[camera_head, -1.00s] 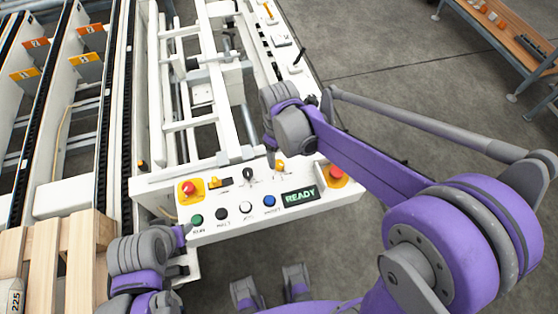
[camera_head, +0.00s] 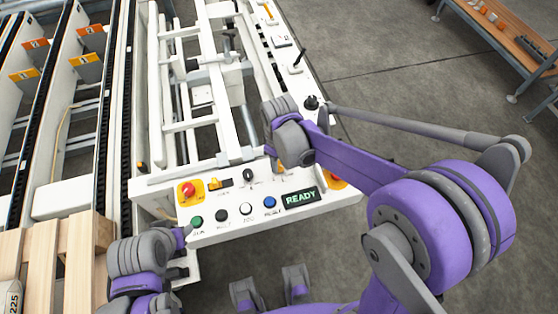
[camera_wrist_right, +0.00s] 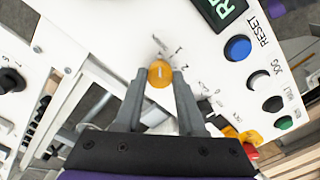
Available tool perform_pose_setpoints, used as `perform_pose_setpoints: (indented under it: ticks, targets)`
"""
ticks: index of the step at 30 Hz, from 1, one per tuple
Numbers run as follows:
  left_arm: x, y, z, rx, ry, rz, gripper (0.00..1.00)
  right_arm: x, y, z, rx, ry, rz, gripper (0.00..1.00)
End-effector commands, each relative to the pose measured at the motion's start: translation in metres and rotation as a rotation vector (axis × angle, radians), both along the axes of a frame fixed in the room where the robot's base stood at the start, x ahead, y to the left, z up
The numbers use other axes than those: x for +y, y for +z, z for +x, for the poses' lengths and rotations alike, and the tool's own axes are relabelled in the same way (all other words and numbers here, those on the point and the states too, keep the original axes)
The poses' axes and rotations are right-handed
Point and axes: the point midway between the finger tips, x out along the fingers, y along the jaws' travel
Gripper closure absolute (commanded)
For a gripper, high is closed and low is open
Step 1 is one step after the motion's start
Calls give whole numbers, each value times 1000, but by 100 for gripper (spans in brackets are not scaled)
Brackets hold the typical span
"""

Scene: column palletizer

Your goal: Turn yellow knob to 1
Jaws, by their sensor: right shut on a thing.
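The yellow knob (camera_wrist_right: 160,73) is on the white control panel (camera_wrist_right: 110,30), with small printed marks beside it, including a 1 and a 2. I cannot clearly read which mark it points to. My right gripper (camera_wrist_right: 159,82) is shut on the knob, with one grey finger on each side of it. In the head view only a bit of orange-yellow (camera_head: 281,166) shows, as my right wrist hides most of the knob. My left arm is at the lower left by the panel's corner; its fingers cannot be made out.
The panel carries a lit READY display (camera_head: 299,198), a blue button (camera_head: 270,202), a black knob (camera_head: 249,174) and a red emergency stop (camera_head: 188,189). A second stop is mostly behind my right arm. A joystick (camera_head: 297,62) stands on the rail. Wooden pallet planks (camera_head: 45,250) lie left.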

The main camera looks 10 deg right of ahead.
Motion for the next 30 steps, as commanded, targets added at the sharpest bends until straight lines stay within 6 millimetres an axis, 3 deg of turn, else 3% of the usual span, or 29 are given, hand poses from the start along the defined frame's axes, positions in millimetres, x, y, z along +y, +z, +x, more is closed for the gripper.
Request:
perform_pose_setpoints:
  ticks: [14, 30]
  targets:
    - [0, -2, 0, 1, 0, 0, 50, 0, 0, 0, 0, -63, 0, 100]
    - [0, -9, -1, 3, 0, 0, 50, 0, 0, 0, 0, -480, 0, 100]
